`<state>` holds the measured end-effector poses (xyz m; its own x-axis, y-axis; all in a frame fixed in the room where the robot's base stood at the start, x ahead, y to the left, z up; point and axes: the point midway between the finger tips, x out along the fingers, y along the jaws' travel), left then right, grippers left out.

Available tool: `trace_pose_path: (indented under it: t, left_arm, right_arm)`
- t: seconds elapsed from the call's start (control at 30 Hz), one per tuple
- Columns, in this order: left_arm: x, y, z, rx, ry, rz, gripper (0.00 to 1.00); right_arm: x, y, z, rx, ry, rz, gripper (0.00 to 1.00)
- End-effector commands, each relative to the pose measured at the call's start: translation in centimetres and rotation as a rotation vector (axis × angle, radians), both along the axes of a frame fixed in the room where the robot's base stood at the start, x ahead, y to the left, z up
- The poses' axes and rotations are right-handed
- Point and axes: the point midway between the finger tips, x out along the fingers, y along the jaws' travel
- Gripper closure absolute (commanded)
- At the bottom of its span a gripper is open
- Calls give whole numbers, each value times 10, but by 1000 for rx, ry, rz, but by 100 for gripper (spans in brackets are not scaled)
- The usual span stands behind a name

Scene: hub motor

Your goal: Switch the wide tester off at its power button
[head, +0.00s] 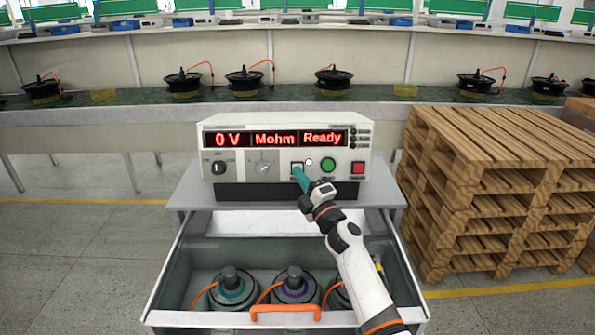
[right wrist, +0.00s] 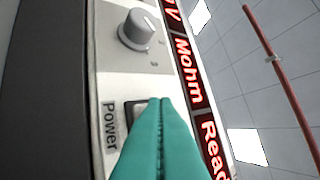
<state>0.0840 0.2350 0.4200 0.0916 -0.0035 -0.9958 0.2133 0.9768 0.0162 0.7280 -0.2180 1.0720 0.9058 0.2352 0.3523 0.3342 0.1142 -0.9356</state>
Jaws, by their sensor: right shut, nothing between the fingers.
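The wide tester (head: 284,184) stands on a grey stand, its red display lit with "0 V", "Mohm" and "Ready". Its power button (head: 297,166) is a dark-framed square on the front panel, left of a green button. The button (right wrist: 131,110) also shows beside the "Power" label in the right wrist view, partly hidden by my fingers. My right gripper (head: 298,173) is shut and empty, its teal fingertips right at the button. I cannot tell whether they touch it. The fingertips (right wrist: 160,103) fill the lower middle of the right wrist view. My left gripper is not in view.
An open drawer (head: 190,250) with several motors and an orange handle (head: 285,308) sits below the tester, under my right arm. Wooden pallets (head: 480,190) are stacked close on the right. A conveyor with hub motors (head: 245,78) runs behind. Floor at left is clear.

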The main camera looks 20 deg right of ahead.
Motion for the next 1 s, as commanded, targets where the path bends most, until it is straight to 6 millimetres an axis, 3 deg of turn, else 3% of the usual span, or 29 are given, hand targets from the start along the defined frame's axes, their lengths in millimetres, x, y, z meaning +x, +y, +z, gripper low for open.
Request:
trace_pose_path:
  t: [0.53, 1.0]
  left_arm:
    - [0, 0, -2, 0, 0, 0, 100]
    - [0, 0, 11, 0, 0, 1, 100]
  right_arm:
    - [2, -1, 0, 0, 0, -1, 100]
    - [-14, 4, 3, 0, 1, -1, 100]
